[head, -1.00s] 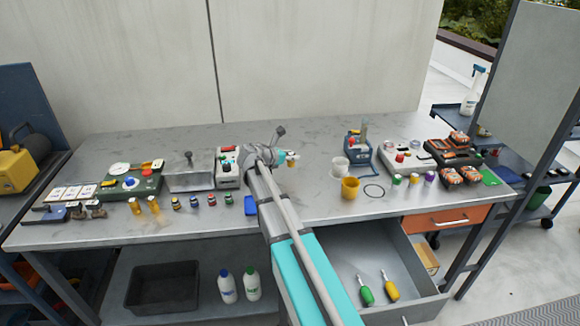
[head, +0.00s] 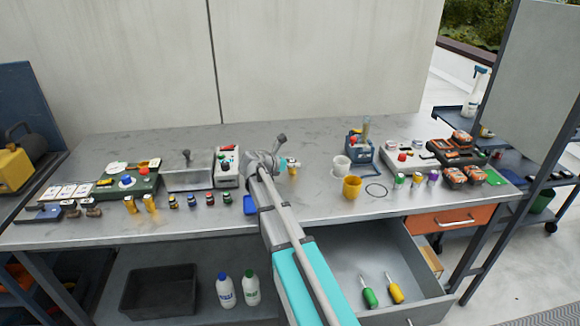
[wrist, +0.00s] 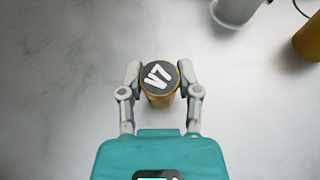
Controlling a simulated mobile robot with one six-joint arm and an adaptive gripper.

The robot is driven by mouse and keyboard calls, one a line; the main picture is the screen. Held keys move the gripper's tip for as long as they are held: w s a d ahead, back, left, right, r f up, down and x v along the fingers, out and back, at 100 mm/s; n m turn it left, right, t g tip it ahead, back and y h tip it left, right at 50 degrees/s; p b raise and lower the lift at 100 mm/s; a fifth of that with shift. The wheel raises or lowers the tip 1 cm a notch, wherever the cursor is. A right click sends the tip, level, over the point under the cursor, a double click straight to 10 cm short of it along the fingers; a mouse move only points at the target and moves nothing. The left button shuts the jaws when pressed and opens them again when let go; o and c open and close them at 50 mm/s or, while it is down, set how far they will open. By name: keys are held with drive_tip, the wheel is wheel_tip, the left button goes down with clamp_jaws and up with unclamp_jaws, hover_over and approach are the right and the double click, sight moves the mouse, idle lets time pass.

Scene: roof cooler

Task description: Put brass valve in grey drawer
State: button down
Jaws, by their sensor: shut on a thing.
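My gripper (wrist: 160,88) is shut on a brass valve (wrist: 160,99), a short gold cylinder with a dark grey top marked V7. In the head view the valve (head: 293,173) shows as a small yellow patch beside my gripper (head: 291,164), over the middle of the bench top. I cannot tell whether it touches the bench. Two similar brass pieces (head: 140,203) stand at the left of the bench. The grey drawer (head: 345,285) is pulled open under the bench on the right. A green and a yellow screwdriver (head: 382,290) lie in it.
A yellow cup (head: 352,187), a white cup (head: 341,163) and several small jars stand right of my gripper. An orange drawer (head: 440,221) is shut beside the grey one. A grey box (head: 189,172) and more jars stand left. Bare bench lies around the valve.

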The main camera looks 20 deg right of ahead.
drive_tip(key=shift+f, duration=0.15)
drive_tip(key=shift+c, duration=1.5)
unclamp_jaws()
drive_tip(key=shift+r, duration=0.2)
drive_tip(key=shift+a+r, duration=0.1)
drive_tip(key=shift+a, duration=0.1)
drive_tip(key=p+v, duration=0.4)
drive_tip(key=v, duration=0.5)
drive_tip(key=shift+s+a+r, duration=0.15)
drive_tip(key=shift+a+r, duration=0.05)
drive_tip(key=shift+a, duration=0.05)
drive_tip(key=shift+p+v, duration=0.3)
drive_tip(key=shift+v, duration=0.65)
drive_tip(key=shift+f, duration=0.1)
